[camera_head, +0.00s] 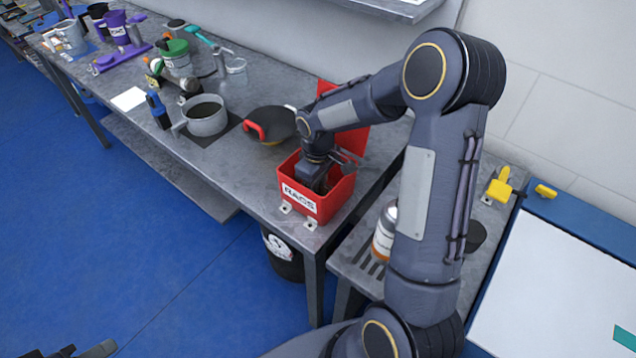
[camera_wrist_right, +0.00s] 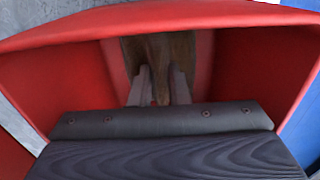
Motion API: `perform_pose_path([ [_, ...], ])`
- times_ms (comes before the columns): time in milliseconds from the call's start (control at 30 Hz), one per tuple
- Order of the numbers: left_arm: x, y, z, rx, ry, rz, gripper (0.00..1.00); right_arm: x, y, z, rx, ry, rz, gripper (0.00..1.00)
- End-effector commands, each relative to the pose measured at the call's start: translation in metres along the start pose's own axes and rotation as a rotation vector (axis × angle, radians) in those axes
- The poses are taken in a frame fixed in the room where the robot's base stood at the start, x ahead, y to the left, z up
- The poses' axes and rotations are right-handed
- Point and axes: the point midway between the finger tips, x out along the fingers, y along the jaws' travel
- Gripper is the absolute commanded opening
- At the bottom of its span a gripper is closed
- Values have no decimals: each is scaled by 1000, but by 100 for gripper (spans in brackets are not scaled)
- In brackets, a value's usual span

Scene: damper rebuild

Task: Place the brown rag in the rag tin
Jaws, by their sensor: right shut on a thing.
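The red rag tin (camera_head: 337,201), labelled RAGS, stands at the right end of the workbench with its lid (camera_head: 354,140) open behind it. Its red walls also fill the right wrist view (camera_wrist_right: 75,82). My right gripper (camera_head: 318,184) reaches down inside the tin. In the right wrist view its fingers (camera_wrist_right: 158,98) are shut on the brown rag (camera_wrist_right: 160,52), which is between the tin walls. Whether the rag touches the floor of the tin I cannot tell. The rag is hidden in the head view. A dark part at the bottom left edge seems to be my left gripper (camera_head: 78,352), mostly cut off.
A dark pan-like object with a red handle (camera_head: 270,124) lies left of the tin. A grey pot (camera_head: 206,118) stands further left. A white and orange bottle (camera_head: 384,232) stands on the lower side table. A black bin (camera_head: 282,258) is under the bench. My right arm spans above the tin.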

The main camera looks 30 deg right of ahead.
Motion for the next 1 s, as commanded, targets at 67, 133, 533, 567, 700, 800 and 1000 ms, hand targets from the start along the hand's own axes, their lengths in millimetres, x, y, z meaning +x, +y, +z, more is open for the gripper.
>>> perform_pose_path([
  [67, 3, -1, 1, 0, 0, 0, 36, 3, 0, 0, 0, 0, 0, 0],
  [133, 2, -1, 1, 0, 0, 0, 36, 3, 0, 0, 0, 0, 0, 21],
  [533, 1, -1, 1, 0, 0, 0, 36, 1, 0, 0, 0, 0, 0, 38],
  [567, 0, 0, 0, 0, 0, 0, 36, 0, 0, 0, 0, 0, 0, 38],
  [700, 1, -1, 1, 0, 0, 0, 36, -12, 0, -1, 0, 3, 1, 38],
  [800, 3, -2, 2, 0, 0, 0, 36, -30, 0, -1, -1, 6, 3, 38],
  [1000, 6, -3, 3, 0, 0, 0, 36, -75, 0, -1, 0, 6, 3, 38],
])
